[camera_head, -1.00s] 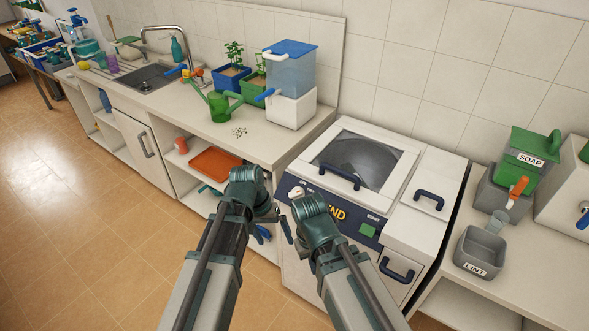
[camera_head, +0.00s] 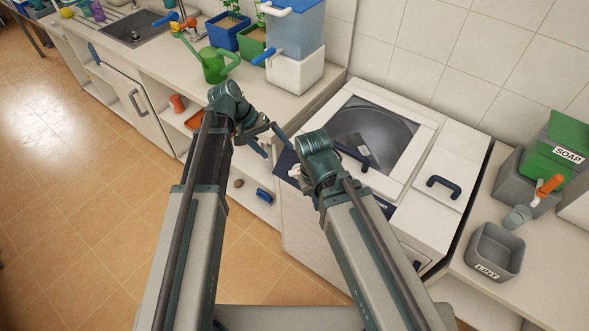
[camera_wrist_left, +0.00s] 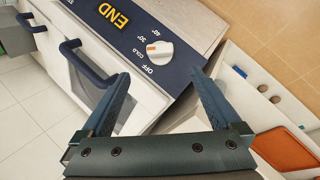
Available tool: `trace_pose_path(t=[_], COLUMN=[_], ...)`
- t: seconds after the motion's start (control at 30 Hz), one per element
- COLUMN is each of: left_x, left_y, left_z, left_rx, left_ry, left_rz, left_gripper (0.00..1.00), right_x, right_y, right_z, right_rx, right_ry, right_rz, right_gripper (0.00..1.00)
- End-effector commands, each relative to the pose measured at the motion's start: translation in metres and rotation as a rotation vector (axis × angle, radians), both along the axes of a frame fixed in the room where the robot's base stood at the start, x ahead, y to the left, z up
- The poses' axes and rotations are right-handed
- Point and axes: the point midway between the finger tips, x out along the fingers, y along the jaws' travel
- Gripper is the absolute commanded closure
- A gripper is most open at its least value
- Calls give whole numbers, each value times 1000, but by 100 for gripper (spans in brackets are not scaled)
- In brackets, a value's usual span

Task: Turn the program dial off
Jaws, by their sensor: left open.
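The program dial (camera_wrist_left: 158,52) is a round white knob with an orange mark on the washer's dark blue panel, among the labels OFF, COLD, 30° and 40°. The mark faces the COLD and 30° side; I cannot tell which exactly. In the head view the dial (camera_head: 294,172) is a small white shape partly hidden by my right arm. My left gripper (camera_wrist_left: 160,78) is open and empty, its fingers pointing toward the dial without touching it. In the head view the left gripper (camera_head: 268,140) is left of the washer (camera_head: 430,150). My right gripper is hidden behind its wrist.
The panel display (camera_wrist_left: 113,15) reads END. Dark blue handles (camera_wrist_left: 88,65) stick out of the washer near the left finger. A counter (camera_head: 300,103) with a green watering can (camera_head: 214,66) and a water dispenser (camera_head: 296,72) stands to the left. A LINT bin (camera_head: 494,252) is at right.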

Motion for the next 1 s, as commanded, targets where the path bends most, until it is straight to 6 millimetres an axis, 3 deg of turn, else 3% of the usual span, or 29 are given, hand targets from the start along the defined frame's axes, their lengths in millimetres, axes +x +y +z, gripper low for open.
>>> trace_pose_path(t=[0.1,0.5,0.73,1.0], left_x=[0,-1,-1,-1], left_y=[-10,-42,-55,-61], left_z=[-25,-80,-100,-106], left_rx=[0,1,1,1], left_ry=[0,0,-1,-1], left_rz=[-4,-2,-1,-1], left_gripper=[3,3,3,3], right_x=[0,0,0,0], right_y=[0,0,0,0], right_z=[-25,-79,-100,-106], right_rx=[0,0,0,0], right_ry=[0,0,0,0], right_rz=[0,0,0,0], right_gripper=[100,100,100,100])
